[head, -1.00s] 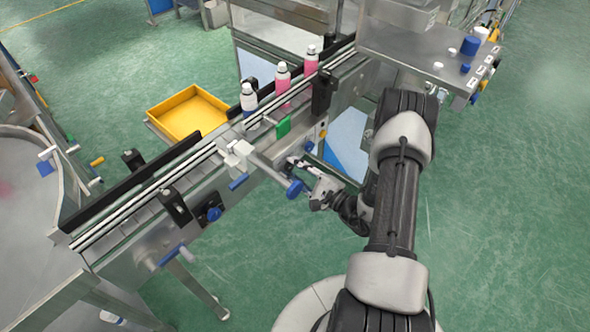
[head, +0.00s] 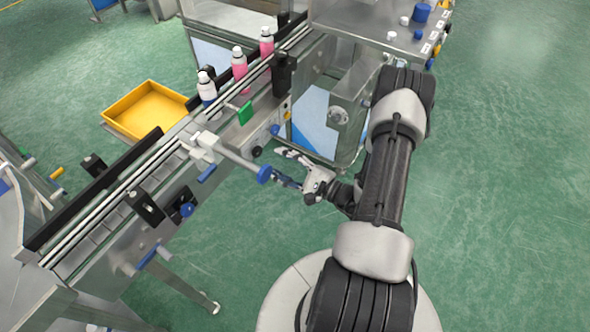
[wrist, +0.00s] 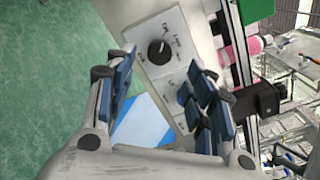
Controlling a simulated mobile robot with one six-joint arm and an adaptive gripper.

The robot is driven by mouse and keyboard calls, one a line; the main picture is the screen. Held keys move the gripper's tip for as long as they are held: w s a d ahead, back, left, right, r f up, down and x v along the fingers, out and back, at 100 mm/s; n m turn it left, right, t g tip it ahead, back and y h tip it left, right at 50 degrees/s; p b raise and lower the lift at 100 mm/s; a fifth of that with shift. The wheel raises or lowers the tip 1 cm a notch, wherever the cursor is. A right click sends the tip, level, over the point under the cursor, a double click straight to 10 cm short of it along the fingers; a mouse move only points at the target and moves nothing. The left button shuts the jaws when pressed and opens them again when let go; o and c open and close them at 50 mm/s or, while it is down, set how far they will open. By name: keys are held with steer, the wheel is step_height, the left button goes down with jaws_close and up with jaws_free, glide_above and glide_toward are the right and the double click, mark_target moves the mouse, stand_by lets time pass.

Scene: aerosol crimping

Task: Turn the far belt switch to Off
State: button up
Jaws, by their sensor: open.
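A black rotary switch (wrist: 158,52) sits on a pale labelled plate (wrist: 178,30) in the wrist view. Its printed words are too small to read surely. A second dark knob (wrist: 184,94) lies further down the panel, partly behind the right finger. In the head view a black knob (head: 257,151) shows on the side of the conveyor. I cannot tell for sure which knob is the far belt switch. My gripper (wrist: 160,82) is open and empty, its blue-padded fingers either side of the panel in the picture. In the head view my gripper (head: 287,168) is beside the conveyor, apart from the knobs.
A blue-ended rod (head: 264,174) sticks out from the conveyor close to my gripper. A blue knob (head: 275,130) and a green block (head: 245,113) are nearby. Bottles (head: 239,66) stand on the belt. A yellow tray (head: 152,109) is behind it. Green floor is open at right.

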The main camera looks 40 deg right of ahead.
steer(key=v, duration=0.5)
steer(key=shift+s, duration=0.15)
stand_by(0.3)
